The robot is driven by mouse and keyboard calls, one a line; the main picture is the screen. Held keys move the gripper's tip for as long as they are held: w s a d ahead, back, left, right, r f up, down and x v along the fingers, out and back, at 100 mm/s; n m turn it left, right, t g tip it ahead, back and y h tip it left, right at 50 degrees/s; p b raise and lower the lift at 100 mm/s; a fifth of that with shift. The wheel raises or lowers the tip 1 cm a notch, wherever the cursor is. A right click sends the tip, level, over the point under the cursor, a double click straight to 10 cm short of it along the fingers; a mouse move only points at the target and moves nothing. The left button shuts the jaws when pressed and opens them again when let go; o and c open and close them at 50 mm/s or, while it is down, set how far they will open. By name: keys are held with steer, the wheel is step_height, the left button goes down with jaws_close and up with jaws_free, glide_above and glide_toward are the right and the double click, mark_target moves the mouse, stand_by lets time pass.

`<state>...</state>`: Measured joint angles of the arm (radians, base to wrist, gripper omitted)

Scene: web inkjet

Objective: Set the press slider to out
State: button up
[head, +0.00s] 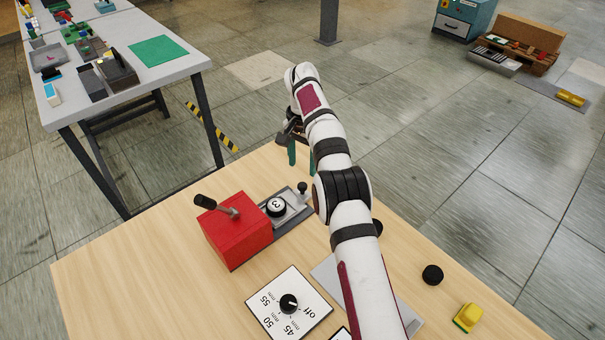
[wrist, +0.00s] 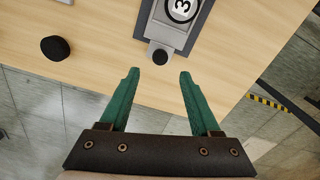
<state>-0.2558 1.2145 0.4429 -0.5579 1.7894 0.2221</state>
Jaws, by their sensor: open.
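In the wrist view the knob (wrist: 160,57) sits just beyond and between the fingertips of my gripper (wrist: 159,73). The teal fingers are open and empty. In the head view my gripper (head: 301,158) hangs past the knob, partly hidden by my arm.
A white dial card (head: 289,303) with a black knob lies at the front. A black puck (head: 432,274) and a yellow block (head: 467,318) sit at right. Another dark round piece (wrist: 55,48) is left in the wrist view. A cluttered side table (head: 115,60) stands back left.

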steer(key=shift+r, duration=0.3)
step_height(320, 180, up, 5)
steer(key=s+d+n+t+y, duration=0.1)
steer(key=s+d+n+t, duration=0.1)
steer(key=n, duration=0.5)
steer(key=n+t+y, duration=0.1)
steer(key=n+t, duration=0.1)
steer(key=n, duration=0.3)
glide_toward(303, 186)
steer(key=x, duration=0.8)
steer(key=shift+w, duration=0.1)
jaws_close()
